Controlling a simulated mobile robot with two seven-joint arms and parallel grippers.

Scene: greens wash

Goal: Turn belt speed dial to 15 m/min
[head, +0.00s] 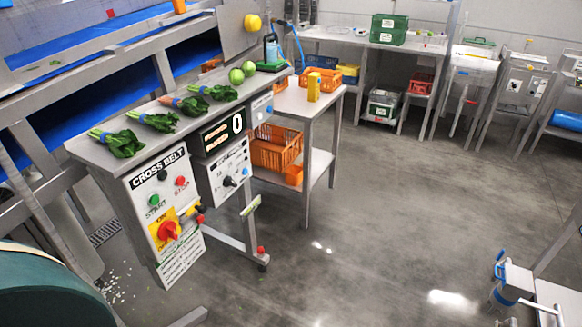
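A control box (220,170) with a white face hangs under the front edge of the steel shelf. A small dark knob (228,181) sits low on its face; it looks like the speed dial, but its scale and pointer are too small to read. Above it, a black display (222,132) shows a white 0. To the left is the CROSS BELT panel (157,205) with a green START button (154,200), a red STOP button (180,181) and a red rotary switch (167,231) on a yellow plate marked ON. Neither gripper is in view.
Leafy bunches (125,143) and two green round vegetables (237,76) lie on the shelf. A steel table (318,98) with orange crates (277,150) stands behind the panels. The middle floor is clear.

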